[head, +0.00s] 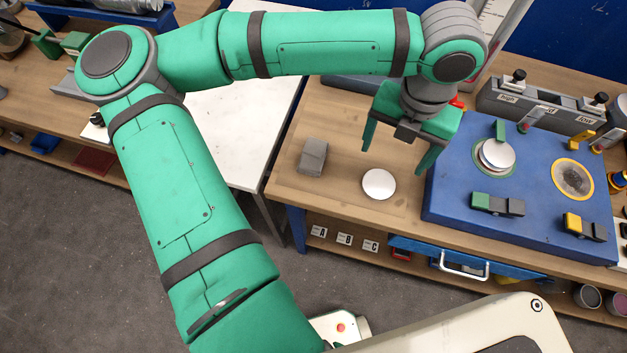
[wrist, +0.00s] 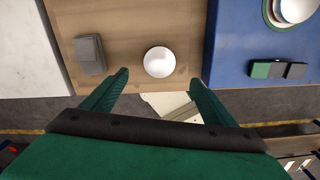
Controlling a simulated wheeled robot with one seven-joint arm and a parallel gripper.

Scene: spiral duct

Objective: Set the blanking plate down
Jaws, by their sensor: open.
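The blanking plate, a pale round disc (head: 379,184), lies flat on the wooden bench top, left of the blue fixture. It also shows in the wrist view (wrist: 159,62), beyond the fingertips and between their lines. My gripper (head: 398,160) has green fingers spread wide with nothing between them, and it hangs above the bench near the disc. In the wrist view the open fingers (wrist: 157,80) are apart from the disc. A similar silvery disc (head: 497,154) sits on a round green-rimmed port of the blue fixture (head: 447,190).
A grey block (head: 313,156) stands left of the disc. The blue fixture has a yellow-ringed port (head: 572,179) and clamps (head: 498,204). A grey labelled rack (head: 535,105) stands behind. A drawer with a handle (head: 464,265) is below the bench front. Bare wood surrounds the disc.

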